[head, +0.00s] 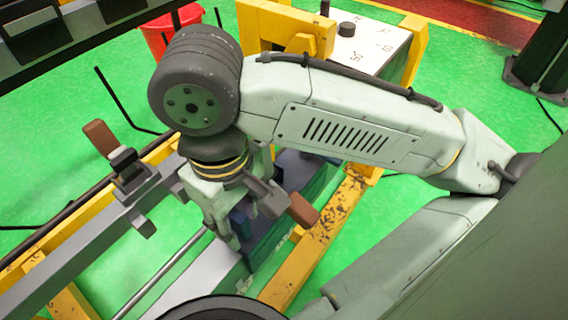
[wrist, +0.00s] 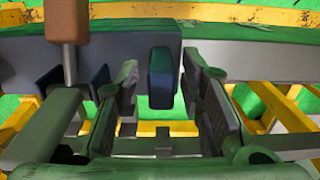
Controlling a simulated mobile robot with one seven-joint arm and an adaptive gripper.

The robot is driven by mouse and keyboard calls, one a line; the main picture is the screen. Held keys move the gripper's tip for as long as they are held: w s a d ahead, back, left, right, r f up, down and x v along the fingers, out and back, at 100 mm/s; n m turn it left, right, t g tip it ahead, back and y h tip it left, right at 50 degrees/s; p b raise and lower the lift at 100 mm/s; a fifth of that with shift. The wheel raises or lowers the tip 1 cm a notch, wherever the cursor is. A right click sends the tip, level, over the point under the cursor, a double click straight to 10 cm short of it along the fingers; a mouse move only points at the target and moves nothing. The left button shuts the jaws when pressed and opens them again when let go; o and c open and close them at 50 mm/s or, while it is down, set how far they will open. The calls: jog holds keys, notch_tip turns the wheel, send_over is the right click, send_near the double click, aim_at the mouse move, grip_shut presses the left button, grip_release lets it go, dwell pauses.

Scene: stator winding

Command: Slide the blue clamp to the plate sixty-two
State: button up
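A dark blue upright block, which looks like the blue clamp (wrist: 162,78), stands between the fingers of my gripper (wrist: 162,100) in the wrist view. A gap shows between the block and the fingers on both sides, so the gripper is open around or just before it. In the head view my gripper (head: 222,228) points down over the grey rail, and a dark blue part (head: 240,222) shows beside its fingers, partly hidden. No plate marked sixty-two can be read in either view.
Another dark blue block (wrist: 96,80) sits left of my gripper. A brown-handled lever (head: 303,210) stands close on the right, another (head: 100,138) on the left. A yellow beam (head: 318,238) runs alongside. A white marked table (head: 375,42) and red bin (head: 165,32) stand behind.

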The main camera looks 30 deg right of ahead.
notch_tip(320, 180, up, 6)
jog(key=p, duration=0.4)
jog(key=shift+f+p, duration=0.15)
jog(key=shift+p, duration=0.15)
jog(key=shift+r+b, duration=0.3)
jog(key=shift+r, duration=1.85)
